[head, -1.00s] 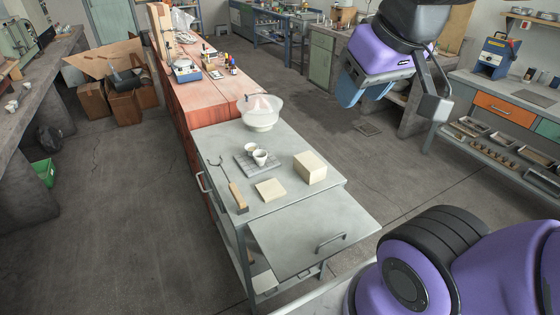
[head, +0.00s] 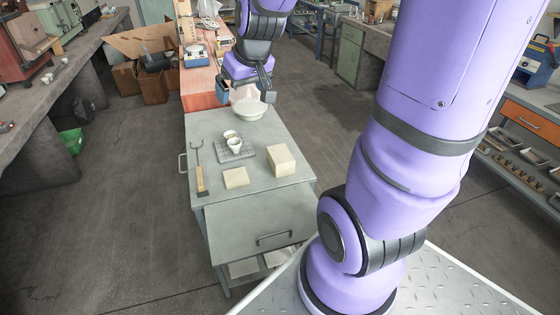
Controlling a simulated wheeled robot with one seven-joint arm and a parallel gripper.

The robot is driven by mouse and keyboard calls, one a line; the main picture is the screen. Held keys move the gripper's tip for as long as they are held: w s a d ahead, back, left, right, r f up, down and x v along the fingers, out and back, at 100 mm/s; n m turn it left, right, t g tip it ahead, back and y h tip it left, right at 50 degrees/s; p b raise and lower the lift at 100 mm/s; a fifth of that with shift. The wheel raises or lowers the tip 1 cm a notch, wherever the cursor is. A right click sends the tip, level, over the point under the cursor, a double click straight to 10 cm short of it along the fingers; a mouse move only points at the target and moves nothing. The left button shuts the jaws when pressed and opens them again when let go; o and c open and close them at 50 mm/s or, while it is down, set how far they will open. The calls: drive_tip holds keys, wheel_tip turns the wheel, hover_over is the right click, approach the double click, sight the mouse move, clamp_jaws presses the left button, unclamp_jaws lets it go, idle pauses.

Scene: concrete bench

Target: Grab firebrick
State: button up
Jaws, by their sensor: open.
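The firebrick (head: 281,161), a thick cream block, rests on the right side of the grey metal cart top (head: 275,128). A thinner, flat cream slab (head: 236,178) lies to its left, apart from it. My gripper (head: 246,93) is open and empty. It hangs in the air over the far end of the cart, in front of the translucent bowl (head: 250,109) in the picture, beyond and left of the firebrick. Nothing touches the firebrick.
A red bench (head: 196,84) adjoins the far end. The near right cart top is clear.

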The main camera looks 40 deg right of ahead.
drive_tip(key=w+d+f+m, duration=0.2)
drive_tip(key=w+d+f, duration=0.3)
drive_tip(key=d+f, duration=0.65)
drive_tip(key=m+g+h, duration=0.1)
drive_tip(key=m+h, duration=0.1)
approach(281, 154)
drive_tip(key=shift+w+d+r, duration=0.1)
drive_tip(key=shift+w+r, duration=0.05)
drive_tip(key=shift+r, duration=0.15)
drive_tip(key=shift+w+d+f, duration=0.1)
drive_tip(key=shift+d+f, duration=0.05)
drive_tip(key=shift+f, duration=0.45)
drive_tip(key=shift+a+x, duration=0.2)
drive_tip(key=shift+x, duration=4.65)
drive_tip(key=shift+f, duration=0.3)
drive_tip(key=c, duration=1.1)
